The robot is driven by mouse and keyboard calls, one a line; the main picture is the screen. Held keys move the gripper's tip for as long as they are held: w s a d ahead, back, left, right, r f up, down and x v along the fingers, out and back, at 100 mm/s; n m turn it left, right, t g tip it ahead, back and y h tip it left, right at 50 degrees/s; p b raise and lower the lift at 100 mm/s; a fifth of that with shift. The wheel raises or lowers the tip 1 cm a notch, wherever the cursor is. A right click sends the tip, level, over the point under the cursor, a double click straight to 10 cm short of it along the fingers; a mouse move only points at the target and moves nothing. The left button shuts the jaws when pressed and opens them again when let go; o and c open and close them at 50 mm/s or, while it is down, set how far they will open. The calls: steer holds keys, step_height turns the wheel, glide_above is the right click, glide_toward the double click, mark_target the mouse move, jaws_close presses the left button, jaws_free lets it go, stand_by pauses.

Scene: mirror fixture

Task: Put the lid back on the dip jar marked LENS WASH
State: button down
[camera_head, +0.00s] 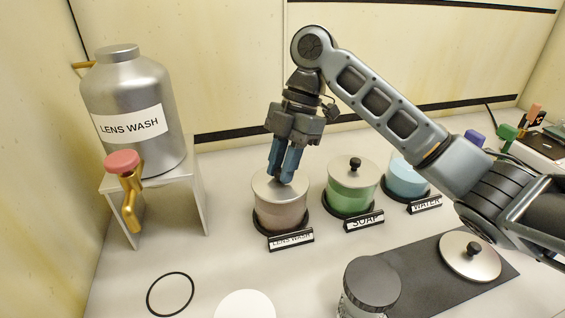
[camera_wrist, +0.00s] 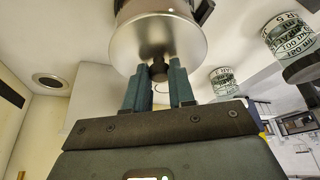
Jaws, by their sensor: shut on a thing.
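The dip jar marked LENS WASH (camera_head: 281,217) is squat, with brownish contents, and stands upright in a black ring behind its label plate (camera_head: 291,240). A silver lid (camera_head: 264,186) lies over its mouth and looks level; I cannot tell whether it is fully seated. My gripper (camera_head: 281,180) points down at the lid from above, its blue fingers hiding the knob in the head view. In the wrist view my gripper (camera_wrist: 159,80) is shut on the dark knob of the lid (camera_wrist: 160,40).
The lidded green SOAP jar (camera_head: 350,193) and blue WATER jar (camera_head: 405,180) stand to the right. Another lid (camera_head: 462,262) lies on a dark mat (camera_head: 425,262). A dark-capped jar (camera_head: 371,283) is in front. The large LENS WASH canister (camera_head: 130,100) stands left on a white stand (camera_head: 190,195).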

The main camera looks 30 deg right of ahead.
steer(key=c, duration=0.9)
jaws_free()
steer(key=shift+o, duration=0.6)
steer(key=o, duration=0.4)
steer(key=shift+r+p, duration=1.9)
steer(key=shift+r, duration=0.6)
steer(key=shift+r+p, duration=1.05)
